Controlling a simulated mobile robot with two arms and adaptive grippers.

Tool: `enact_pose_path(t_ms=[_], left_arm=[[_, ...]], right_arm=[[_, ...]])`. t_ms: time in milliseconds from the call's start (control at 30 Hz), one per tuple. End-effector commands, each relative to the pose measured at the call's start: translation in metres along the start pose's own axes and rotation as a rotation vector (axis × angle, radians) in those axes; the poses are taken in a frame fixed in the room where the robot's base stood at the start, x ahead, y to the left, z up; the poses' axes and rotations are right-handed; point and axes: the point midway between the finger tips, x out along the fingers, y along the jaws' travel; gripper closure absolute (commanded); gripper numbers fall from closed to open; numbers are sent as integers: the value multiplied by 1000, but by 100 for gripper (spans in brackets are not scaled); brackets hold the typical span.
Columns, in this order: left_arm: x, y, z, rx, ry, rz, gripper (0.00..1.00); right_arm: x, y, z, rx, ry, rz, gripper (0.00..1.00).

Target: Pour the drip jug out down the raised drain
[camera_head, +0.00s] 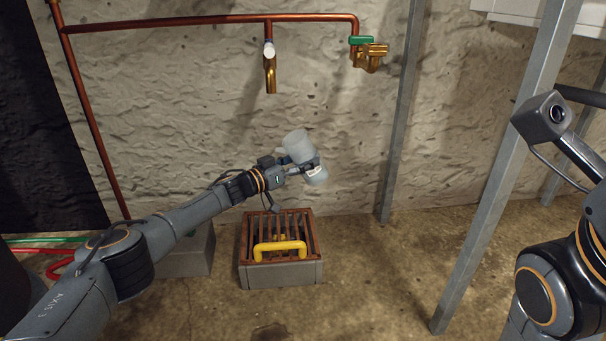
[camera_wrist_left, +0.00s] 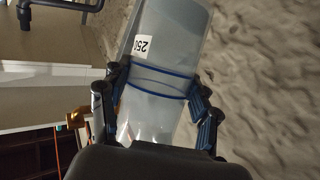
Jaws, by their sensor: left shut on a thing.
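The drip jug (camera_head: 296,146) is a translucent, whitish vessel, held in the air just above and behind the raised drain. It leans, with its upper end to the left. My left gripper (camera_head: 306,164) is shut around its middle. In the left wrist view the jug (camera_wrist_left: 172,35) shows a white label and blue bands, with my left gripper's fingers (camera_wrist_left: 155,82) on both sides. I cannot tell whether it holds liquid. The raised drain (camera_head: 280,274) is a grey block with a rusty barred grate and a yellow handle on top. My right gripper is out of view.
A brass tap (camera_head: 270,74) and a green-handled valve (camera_head: 370,55) hang from copper pipe on the stone wall. Grey metal posts (camera_head: 400,120) stand to the right. A grey block (camera_head: 187,254) sits left of the drain. The floor right of the drain is clear.

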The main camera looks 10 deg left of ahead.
Motion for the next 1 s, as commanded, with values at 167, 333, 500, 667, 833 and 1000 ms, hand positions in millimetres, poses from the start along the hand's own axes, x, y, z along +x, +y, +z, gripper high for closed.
enact_pose_path(t_ms=[167, 333, 500, 667, 833, 1000], left_arm=[[1, 0, -1, 0, 2, 2, 82], [1, 0, -1, -2, 7, 3, 82], [5, 2, -4, -44, 104, 16, 82], [8, 5, -16, -72, 186, 30, 82], [8, 5, -17, -74, 196, 31, 82], [7, 6, -17, -79, 203, 34, 82]], right_arm=[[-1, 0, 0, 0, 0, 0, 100], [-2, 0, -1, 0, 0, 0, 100], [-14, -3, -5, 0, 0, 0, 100], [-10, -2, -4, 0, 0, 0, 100], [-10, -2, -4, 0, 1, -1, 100], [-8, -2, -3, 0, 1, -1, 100]])
